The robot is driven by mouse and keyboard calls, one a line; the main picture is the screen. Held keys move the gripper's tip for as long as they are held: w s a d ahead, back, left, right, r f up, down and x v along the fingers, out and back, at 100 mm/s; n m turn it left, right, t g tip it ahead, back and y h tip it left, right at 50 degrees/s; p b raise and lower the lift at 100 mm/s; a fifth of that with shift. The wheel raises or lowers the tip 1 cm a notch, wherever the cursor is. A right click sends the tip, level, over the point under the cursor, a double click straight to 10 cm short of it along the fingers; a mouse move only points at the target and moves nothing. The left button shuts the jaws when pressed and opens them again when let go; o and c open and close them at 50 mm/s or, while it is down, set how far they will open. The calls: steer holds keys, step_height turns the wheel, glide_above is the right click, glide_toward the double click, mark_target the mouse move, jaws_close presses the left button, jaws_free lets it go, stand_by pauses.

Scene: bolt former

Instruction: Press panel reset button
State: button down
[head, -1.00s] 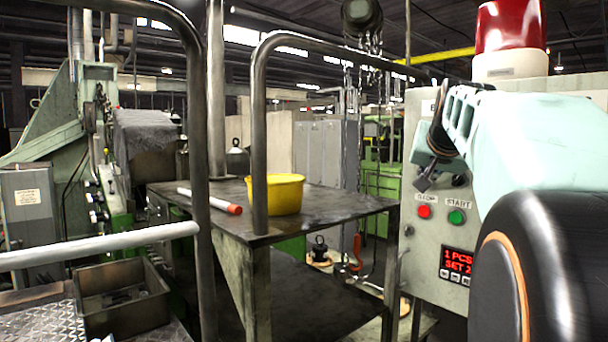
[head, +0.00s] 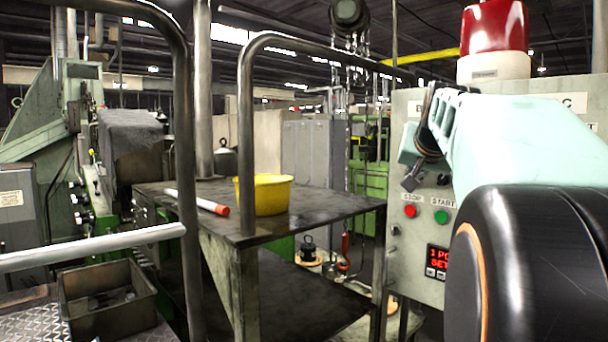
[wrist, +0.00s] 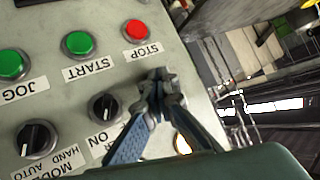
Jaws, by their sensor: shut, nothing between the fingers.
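The grey control panel (head: 410,265) stands at the right of the head view and fills the left of the wrist view (wrist: 75,20). My gripper (head: 411,184) is shut and empty in front of the panel's upper left; its fingertips show in the wrist view (wrist: 157,88). The wrist view is upside down and shows the red STOP button (wrist: 136,30), green START button (wrist: 79,44), green JOG button (wrist: 12,64), and the ON knob (wrist: 104,106). A small glowing round button or lamp (wrist: 182,144) is partly hidden by my gripper. I cannot read a RESET label.
A red beacon (head: 493,30) stands on top of the panel. A metal table (head: 320,212) with a yellow bucket (head: 264,194) and a red-tipped white rod (head: 200,202) stands left of the panel. A bent rail (head: 246,140) rises in front of it.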

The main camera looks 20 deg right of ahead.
steer(key=shift+s+a, duration=0.15)
steer(key=shift+a, duration=0.05)
stand_by(0.3)
steer(key=s+a+b, duration=0.2)
steer(key=a, duration=0.3)
steer(key=shift+s+a+b, duration=0.2)
steer(key=shift+a+b, duration=0.1)
steer(key=shift+b, duration=0.05)
steer(key=shift+r, duration=0.1)
